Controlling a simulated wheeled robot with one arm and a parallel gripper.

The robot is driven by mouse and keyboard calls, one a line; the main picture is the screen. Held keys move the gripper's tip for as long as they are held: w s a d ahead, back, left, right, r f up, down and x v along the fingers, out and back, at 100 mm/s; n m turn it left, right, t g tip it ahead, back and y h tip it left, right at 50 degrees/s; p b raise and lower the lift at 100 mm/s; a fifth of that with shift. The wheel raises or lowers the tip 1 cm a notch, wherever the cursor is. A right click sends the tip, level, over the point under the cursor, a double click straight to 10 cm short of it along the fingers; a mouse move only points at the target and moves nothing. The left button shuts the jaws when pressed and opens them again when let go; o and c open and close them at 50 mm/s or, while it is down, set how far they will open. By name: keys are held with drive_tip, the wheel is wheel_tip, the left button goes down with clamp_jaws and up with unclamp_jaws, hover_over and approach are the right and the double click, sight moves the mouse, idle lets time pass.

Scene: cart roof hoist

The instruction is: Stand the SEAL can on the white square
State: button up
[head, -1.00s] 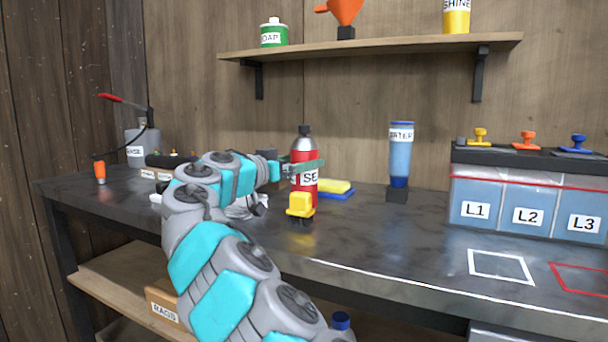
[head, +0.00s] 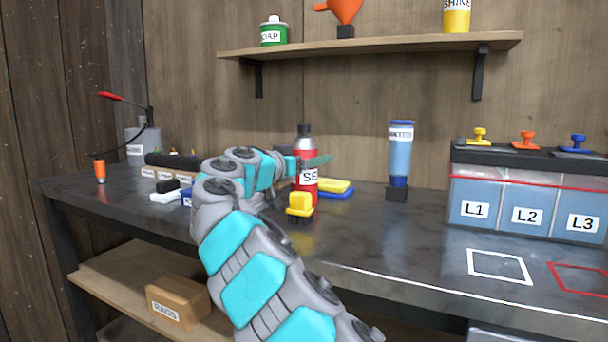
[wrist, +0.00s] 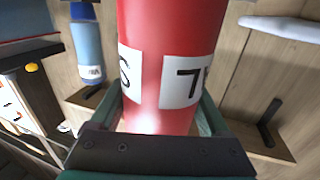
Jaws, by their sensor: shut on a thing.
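The SEAL can (head: 306,178) is a red bottle with a grey shoulder, black cap and white label. It stands upright on the dark bench near the middle in the head view. My gripper (head: 318,162) is at its upper body, shut on it. In the wrist view, the red can (wrist: 172,40) fills the middle between my fingers (wrist: 160,115). I cannot tell whether its base touches the bench. The white square (head: 499,266) is an empty outline on the bench at the right front.
A small yellow object (head: 299,205) stands just in front of the can. A yellow and blue sponge (head: 336,188) lies behind it. The blue WATER bottle (head: 400,160) and the L1–L3 bins (head: 527,213) stand to the right.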

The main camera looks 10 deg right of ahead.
drive_tip(key=c, duration=0.8)
drive_tip(key=shift+c, duration=0.2)
wheel_tip(320, 180, up, 10)
drive_tip(key=p, duration=0.3)
drive_tip(key=shift+a+f, duration=0.1)
drive_tip(key=shift+f, duration=0.05)
drive_tip(key=shift+r+p, duration=0.25)
drive_tip(key=shift+p, duration=0.05)
